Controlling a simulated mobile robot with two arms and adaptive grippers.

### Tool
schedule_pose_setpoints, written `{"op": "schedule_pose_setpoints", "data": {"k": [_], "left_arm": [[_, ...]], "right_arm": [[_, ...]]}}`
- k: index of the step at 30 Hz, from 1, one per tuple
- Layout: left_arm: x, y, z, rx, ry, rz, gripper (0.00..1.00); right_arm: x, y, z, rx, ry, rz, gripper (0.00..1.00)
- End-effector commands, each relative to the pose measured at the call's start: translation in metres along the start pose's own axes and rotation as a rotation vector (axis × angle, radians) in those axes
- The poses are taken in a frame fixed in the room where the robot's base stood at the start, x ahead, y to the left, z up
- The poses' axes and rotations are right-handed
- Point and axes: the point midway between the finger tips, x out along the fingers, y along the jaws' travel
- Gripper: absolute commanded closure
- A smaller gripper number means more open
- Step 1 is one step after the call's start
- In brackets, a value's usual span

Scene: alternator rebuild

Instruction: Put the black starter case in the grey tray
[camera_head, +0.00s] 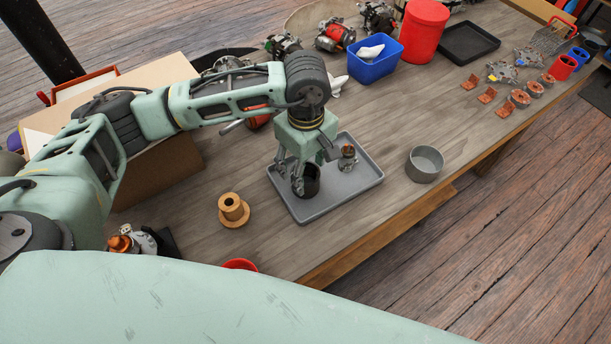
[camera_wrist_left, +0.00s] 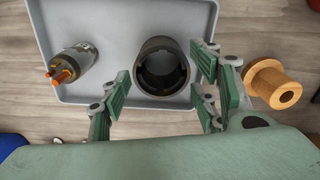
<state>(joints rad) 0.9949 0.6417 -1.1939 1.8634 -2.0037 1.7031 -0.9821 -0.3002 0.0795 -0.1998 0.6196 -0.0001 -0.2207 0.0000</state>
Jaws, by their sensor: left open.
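The black starter case (camera_head: 311,181) is a dark open cylinder standing upright inside the grey tray (camera_head: 338,205), in its left part. In the left wrist view the case (camera_wrist_left: 161,68) shows as a dark ring seen from above, close to the tray's rim (camera_wrist_left: 130,103). My left gripper (camera_head: 299,184) is right at the case, with its fingers spread on either side of it. In the left wrist view the green finger pads (camera_wrist_left: 160,88) are apart, with gaps to the case. The fingers hide part of the case in the head view. My right gripper is not in view.
A metal part with copper-coloured ends (camera_head: 347,158) stands in the same tray. A grey round bowl (camera_head: 425,164) is right of the tray, and a tan flanged bushing (camera_head: 233,209) is left of it. A blue bin (camera_head: 375,63) and red canister (camera_head: 424,30) stand behind.

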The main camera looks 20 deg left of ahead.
Motion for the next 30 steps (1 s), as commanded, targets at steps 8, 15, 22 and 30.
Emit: {"op": "schedule_pose_setpoints", "data": {"k": [8, 15, 22, 30], "left_arm": [[-0.055, 0.001, -0.001, 0.000, 0.003, 0.004, 0.44], [-0.074, 0.000, 0.000, 0.000, 0.000, 0.000, 0.44], [-0.075, 0.000, 0.000, 0.000, 0.000, -0.001, 0.44], [-0.075, 0.000, 0.000, 0.000, 0.000, -0.001, 0.44]], "right_arm": [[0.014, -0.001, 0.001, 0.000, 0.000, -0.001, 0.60], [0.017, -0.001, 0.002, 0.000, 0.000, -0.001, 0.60], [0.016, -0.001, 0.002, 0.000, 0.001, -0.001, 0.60], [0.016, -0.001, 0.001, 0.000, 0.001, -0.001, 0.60]]}}
